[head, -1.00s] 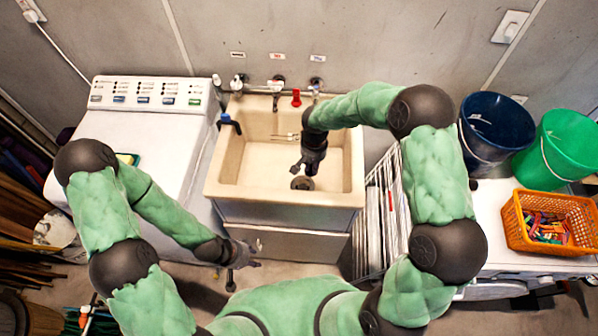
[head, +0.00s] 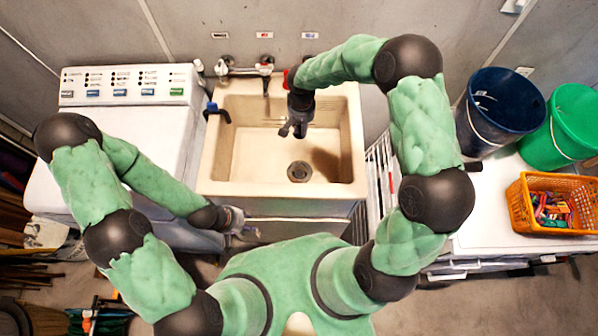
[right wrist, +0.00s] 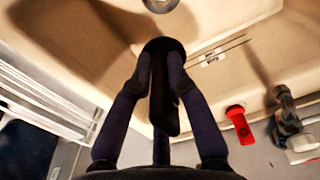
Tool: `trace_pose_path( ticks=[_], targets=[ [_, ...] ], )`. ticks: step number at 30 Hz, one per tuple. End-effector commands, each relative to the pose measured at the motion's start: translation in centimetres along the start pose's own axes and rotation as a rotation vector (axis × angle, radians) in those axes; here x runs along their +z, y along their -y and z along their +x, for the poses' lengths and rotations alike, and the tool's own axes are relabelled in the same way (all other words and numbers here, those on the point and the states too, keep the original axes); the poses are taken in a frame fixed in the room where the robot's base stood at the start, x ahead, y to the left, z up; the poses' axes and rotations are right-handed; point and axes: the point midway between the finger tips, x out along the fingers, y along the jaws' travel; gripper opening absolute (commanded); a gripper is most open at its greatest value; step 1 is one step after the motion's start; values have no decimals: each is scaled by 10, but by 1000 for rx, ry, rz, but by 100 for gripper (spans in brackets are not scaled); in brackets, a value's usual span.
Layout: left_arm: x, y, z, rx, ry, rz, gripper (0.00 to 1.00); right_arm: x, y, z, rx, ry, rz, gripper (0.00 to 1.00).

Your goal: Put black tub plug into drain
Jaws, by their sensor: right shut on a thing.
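The cream tub sink (head: 225,172) stands in the middle of the head view. Its round metal drain (head: 299,171) is uncovered in the basin floor; part of it shows at the top edge of the right wrist view (right wrist: 160,4). My right gripper (head: 292,130) is over the basin, behind the drain. In the right wrist view its fingers are shut on the black tub plug (right wrist: 165,98), a dark piece with a round end. The plug is hard to separate from the dark fingers in the head view. My left gripper (head: 246,230) is low before the sink front; its jaws are unclear.
Taps (head: 245,68) and a red handle (right wrist: 239,124) are at the sink's back. A blue fitting (head: 216,111) sits on the left rim. A white washer (head: 150,125) stands left. A folded rack (head: 380,175), buckets (head: 500,112) and an orange basket (head: 520,205) are right.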

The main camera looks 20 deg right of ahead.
Motion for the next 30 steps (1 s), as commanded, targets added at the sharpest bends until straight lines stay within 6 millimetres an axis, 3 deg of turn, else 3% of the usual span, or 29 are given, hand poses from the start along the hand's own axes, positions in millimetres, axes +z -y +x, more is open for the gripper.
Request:
trace_pose_path(
  ticks=[14, 30],
  targets=[
    [-1, 9, 25, 0, 0, 0, 40, 0, 0, 26, 0, -1, 0, 0],
    [-4, 34, 96, 0, 0, 0, 40, 0, 0, 101, 0, -1, 0, 0]
  ],
)
